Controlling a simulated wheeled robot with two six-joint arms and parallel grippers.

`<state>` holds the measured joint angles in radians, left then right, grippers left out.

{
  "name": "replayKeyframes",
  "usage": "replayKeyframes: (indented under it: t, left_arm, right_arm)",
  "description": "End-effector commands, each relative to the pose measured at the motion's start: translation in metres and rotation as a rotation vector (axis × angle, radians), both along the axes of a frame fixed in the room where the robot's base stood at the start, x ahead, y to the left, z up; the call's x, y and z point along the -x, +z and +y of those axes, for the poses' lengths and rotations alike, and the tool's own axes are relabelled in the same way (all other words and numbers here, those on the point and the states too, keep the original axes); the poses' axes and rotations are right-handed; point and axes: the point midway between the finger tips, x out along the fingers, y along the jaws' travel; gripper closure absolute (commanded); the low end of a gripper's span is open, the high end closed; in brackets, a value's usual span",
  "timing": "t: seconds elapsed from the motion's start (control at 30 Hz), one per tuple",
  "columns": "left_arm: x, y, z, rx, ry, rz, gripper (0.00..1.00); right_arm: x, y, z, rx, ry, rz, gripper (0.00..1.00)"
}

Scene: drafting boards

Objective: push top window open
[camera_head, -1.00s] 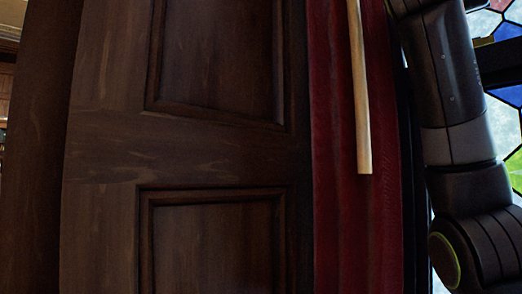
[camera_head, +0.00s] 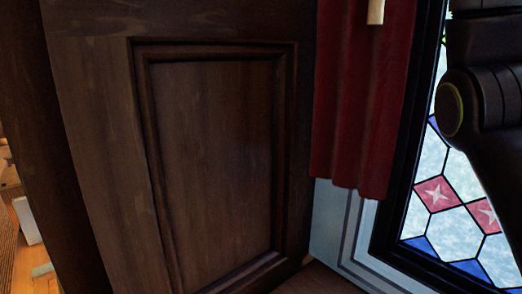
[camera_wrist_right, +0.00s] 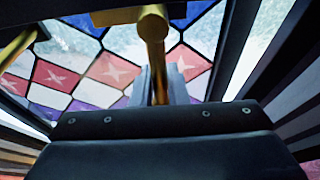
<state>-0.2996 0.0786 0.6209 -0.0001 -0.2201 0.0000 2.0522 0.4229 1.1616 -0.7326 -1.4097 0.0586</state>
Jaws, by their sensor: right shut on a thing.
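The stained-glass window (camera_head: 455,200) stands at the right of the head view, in a black frame, with pale, blue and red star panes. Its glass also fills the top of the right wrist view (camera_wrist_right: 110,68). There a brass handle (camera_wrist_right: 152,25) with a round knob end runs down to my right gripper (camera_wrist_right: 158,88). The gripper is shut on the brass handle; the exact contact is partly hidden by the dark gripper body. In the head view my right arm crosses in front of the glass, and its gripper is out of frame. My left gripper is not in view.
A dark wooden panelled door or cabinet side (camera_head: 210,160) fills the middle and left of the head view, close by. A red curtain (camera_head: 360,110) with a pale wooden rod (camera_head: 376,11) hangs between it and the window. A second brass piece (camera_wrist_right: 18,45) shows at the wrist view's left.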

Motion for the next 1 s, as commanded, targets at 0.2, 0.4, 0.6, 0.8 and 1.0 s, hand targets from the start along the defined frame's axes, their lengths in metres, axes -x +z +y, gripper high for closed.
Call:
replayKeyframes:
  t: [0.2, 0.4, 0.6, 0.8, 1.0]
  left_arm:
    - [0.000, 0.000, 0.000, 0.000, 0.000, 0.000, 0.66]
    - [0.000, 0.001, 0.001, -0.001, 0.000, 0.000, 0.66]
    - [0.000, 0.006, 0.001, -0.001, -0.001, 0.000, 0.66]
    - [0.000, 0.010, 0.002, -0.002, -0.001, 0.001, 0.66]
    - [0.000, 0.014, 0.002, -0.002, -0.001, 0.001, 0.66]
  right_arm:
    - [0.000, 0.000, 0.000, 0.000, 0.000, 0.000, 0.96]
    - [-0.001, 0.001, -0.001, 0.000, 0.000, 0.000, 0.96]
    - [-0.006, 0.003, -0.009, 0.000, -0.002, -0.001, 0.96]
    - [-0.013, 0.004, -0.016, 0.000, -0.001, 0.000, 0.96]
    - [-0.020, 0.005, -0.024, 0.000, -0.003, 0.002, 0.96]
